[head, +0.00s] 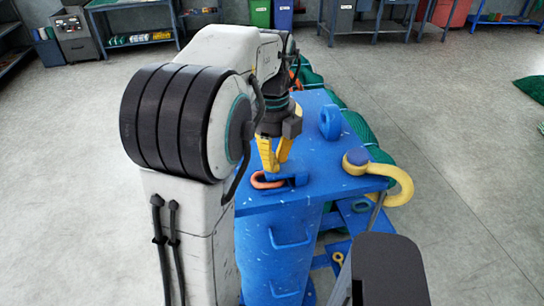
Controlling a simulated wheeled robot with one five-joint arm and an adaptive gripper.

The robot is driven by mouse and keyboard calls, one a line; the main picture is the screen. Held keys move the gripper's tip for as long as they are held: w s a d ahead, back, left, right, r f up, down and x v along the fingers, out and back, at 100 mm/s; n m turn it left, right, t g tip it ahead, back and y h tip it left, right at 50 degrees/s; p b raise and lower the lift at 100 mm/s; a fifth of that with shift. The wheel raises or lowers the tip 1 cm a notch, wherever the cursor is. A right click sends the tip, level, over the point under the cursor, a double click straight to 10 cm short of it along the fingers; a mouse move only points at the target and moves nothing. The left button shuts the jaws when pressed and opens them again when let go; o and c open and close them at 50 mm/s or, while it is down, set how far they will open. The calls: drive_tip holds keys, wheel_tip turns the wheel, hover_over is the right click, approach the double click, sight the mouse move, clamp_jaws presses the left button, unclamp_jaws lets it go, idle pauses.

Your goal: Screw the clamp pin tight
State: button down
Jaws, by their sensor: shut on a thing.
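My gripper (274,165), with yellow fingers, points down over the front part of the blue bench top (328,180). Its fingertips are closed together just above a small blue clamp (298,180). An orange curved piece (262,183) sits at the clamp's left side. The clamp pin is not clearly visible; the fingertips cover the spot where they grip, so its seating and thread cannot be made out.
A blue ring (330,122) stands upright on the bench behind the gripper. Green netting (355,122) lies along the right side. Open concrete floor (450,150) lies further right.

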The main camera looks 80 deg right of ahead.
drive_tip(key=shift+d+r, duration=0.15)
drive_tip(key=shift+r, duration=0.05)
drive_tip(key=c, duration=1.1)
unclamp_jaws()
drive_tip(key=shift+f, duration=0.1)
drive_tip(key=shift+c, duration=0.2)
wheel_tip(320, 180, up, 12)
idle(0.6)
